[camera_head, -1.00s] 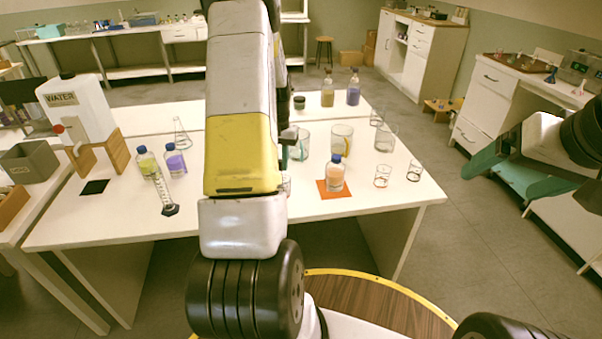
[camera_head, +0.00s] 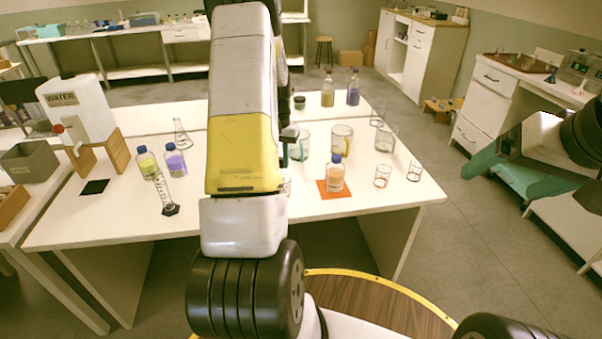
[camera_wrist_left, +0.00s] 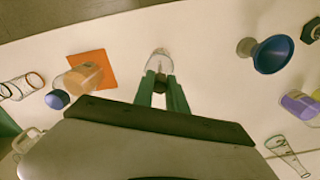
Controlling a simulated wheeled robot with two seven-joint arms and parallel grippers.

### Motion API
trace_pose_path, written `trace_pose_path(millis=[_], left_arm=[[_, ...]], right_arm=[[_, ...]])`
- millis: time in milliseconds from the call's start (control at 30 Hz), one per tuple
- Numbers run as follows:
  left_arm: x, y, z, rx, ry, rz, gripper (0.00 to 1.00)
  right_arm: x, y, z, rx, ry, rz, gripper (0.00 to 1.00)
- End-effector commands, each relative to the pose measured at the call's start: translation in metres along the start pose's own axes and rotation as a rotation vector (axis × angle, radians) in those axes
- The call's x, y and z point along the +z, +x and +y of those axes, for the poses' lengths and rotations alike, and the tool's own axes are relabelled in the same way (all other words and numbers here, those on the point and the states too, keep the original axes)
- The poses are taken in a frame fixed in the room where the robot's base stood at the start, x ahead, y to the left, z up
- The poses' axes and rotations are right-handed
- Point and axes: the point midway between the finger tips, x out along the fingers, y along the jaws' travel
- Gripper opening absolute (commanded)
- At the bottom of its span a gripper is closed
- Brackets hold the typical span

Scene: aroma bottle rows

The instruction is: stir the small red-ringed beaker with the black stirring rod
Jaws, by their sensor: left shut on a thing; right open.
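My left gripper (camera_wrist_left: 160,82) is shut on the dark stirring rod (camera_wrist_left: 160,87), seen nearly end-on in the left wrist view. A small clear beaker (camera_wrist_left: 159,63) sits right at the fingertips there. I cannot tell its ring colour or whether the rod is inside it. In the head view my left arm hides the fingertips and most of that beaker. Two other small ringed beakers stand right of the orange mat, one nearer the mat (camera_head: 382,177) with a reddish ring and one further right (camera_head: 414,171). My right gripper (camera_head: 497,190) is open and empty, off the table's right side.
A blue-capped bottle (camera_head: 336,175) stands on the orange mat (camera_head: 347,193). Larger glass beakers (camera_head: 386,138) stand behind. A measuring cylinder (camera_head: 168,200), bottles (camera_head: 176,161) and a black pad (camera_head: 95,187) are on the left.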

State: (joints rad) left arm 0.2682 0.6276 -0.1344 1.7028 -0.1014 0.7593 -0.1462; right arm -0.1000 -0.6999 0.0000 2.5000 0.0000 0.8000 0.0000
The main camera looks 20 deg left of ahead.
Motion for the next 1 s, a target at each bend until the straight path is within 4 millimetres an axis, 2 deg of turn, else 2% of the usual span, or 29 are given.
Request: trace_pose_path(millis=[467,1000], left_arm=[[0.000,-0.001,0.000,0.000,0.000,0.000,0.00],[-0.001,-0.041,0.000,0.000,0.000,0.002,0.00]], right_arm=[[0.000,0.000,0.000,0.000,0.000,0.000,0.88],[0.000,0.000,0.000,0.000,0.000,0.000,0.88]])
